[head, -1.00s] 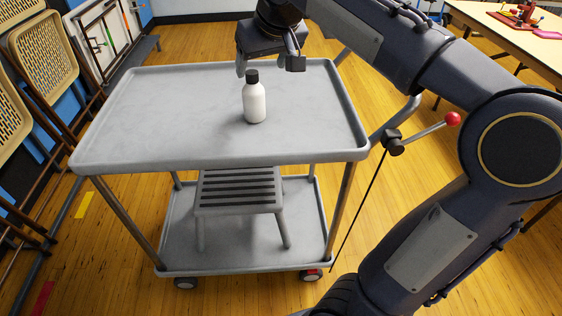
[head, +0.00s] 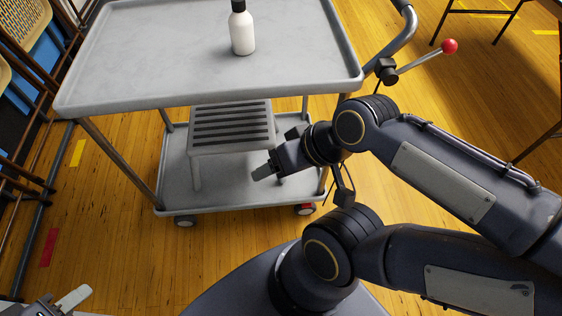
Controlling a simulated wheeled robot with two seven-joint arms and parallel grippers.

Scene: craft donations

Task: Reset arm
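A white bottle (head: 242,32) with a black cap stands upright on the top shelf of a grey cart (head: 130,65). My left gripper (head: 72,299) is at the bottom left corner, cut by the picture edge. One pale finger shows clearly; its opening cannot be told. No object shows at it.
A slatted grey step stool (head: 232,128) stands on the cart's lower shelf. A red-knobbed lever (head: 449,46) sticks out right of the cart. Folded chairs (head: 22,55) line the left side. Table legs (head: 480,12) stand at upper right.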

